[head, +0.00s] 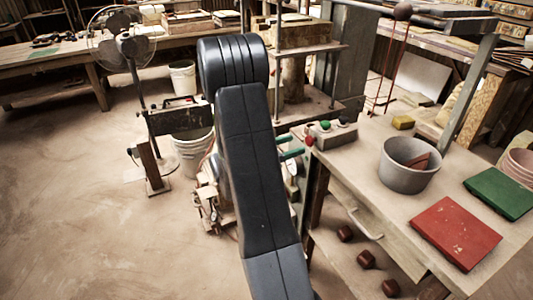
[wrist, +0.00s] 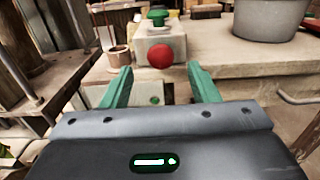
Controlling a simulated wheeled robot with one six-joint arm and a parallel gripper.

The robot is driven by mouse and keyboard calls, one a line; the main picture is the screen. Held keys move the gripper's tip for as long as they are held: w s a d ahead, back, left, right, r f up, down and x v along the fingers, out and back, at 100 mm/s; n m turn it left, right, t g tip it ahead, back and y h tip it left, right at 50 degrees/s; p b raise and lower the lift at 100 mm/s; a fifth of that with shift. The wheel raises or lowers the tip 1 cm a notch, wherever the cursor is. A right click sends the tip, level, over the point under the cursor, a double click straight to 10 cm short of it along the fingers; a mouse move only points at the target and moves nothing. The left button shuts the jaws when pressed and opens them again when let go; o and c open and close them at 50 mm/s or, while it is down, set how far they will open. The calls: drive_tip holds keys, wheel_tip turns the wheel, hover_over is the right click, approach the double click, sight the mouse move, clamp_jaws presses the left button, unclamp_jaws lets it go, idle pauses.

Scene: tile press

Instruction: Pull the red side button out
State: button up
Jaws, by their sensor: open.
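The red side button (wrist: 160,55) is a round red knob on the near side of a small pale control box (wrist: 184,46). A green button (wrist: 157,16) stands on top of the box. In the head view the red button (head: 309,141) shows at the box's left end, close to my fingertips. My gripper (wrist: 160,72) has two green fingers, spread wide. In the wrist view the red knob lies between and beyond the fingertips, with no visible contact. In the head view my gripper (head: 296,146) is partly hidden by my dark arm.
The control box sits at the edge of a workbench (head: 345,168). A grey bucket (head: 408,178), a red tile (head: 457,232) and a green tile (head: 500,193) stand on it. The press frame (head: 335,80) rises just behind my gripper. Open floor lies left.

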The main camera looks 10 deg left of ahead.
sight(307, 140)
drive_tip(key=v, duration=0.9)
drive_tip(key=shift+s+a, duration=0.25)
drive_tip(key=shift+a, duration=0.05)
drive_tip(key=x, duration=1.4)
